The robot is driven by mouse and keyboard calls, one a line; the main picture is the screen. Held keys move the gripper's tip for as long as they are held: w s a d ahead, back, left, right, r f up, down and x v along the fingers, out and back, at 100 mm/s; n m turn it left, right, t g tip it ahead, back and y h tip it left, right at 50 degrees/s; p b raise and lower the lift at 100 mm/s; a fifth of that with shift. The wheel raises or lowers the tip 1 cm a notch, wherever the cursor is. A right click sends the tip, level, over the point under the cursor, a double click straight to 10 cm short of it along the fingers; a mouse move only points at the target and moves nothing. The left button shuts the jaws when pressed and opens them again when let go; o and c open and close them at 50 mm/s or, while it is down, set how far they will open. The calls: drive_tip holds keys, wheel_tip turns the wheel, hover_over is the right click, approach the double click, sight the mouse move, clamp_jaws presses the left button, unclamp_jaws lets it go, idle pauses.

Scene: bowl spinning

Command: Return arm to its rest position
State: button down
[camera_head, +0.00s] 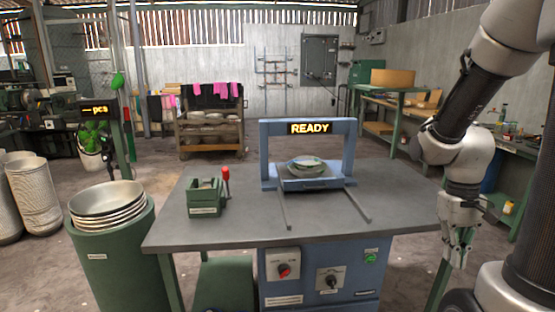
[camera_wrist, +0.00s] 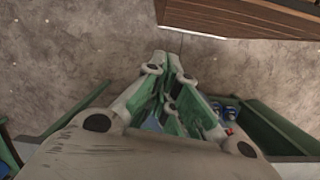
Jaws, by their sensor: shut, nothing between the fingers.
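My gripper (camera_head: 456,254) hangs pointing down at the right side of the head view, beside the right edge of the grey worktable (camera_head: 240,225). It is apart from everything there. In the wrist view my gripper's fingers (camera_wrist: 172,62) are closed together with nothing between them, above the bare floor. My arm bends down to it from the upper right.
A green box (camera_head: 205,197) with a red-knobbed lever is left. Stacked bowls (camera_head: 106,198) top a green drum. A green-legged workbench (camera_head: 400,103) stands behind.

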drive_tip(key=s+a+r+t, duration=0.2)
drive_tip(key=a+r+t, duration=0.1)
drive_tip(key=r, duration=0.4)
drive_tip(key=s+a+r+n+t, duration=0.1)
drive_tip(key=s+a+r+t, duration=0.1)
drive_tip(key=r, duration=0.6)
drive_tip(key=shift+a+n+t, duration=0.3)
drive_tip(key=shift+a+t, duration=0.5)
drive_tip(key=shift+a, duration=0.15)
idle(2.0)
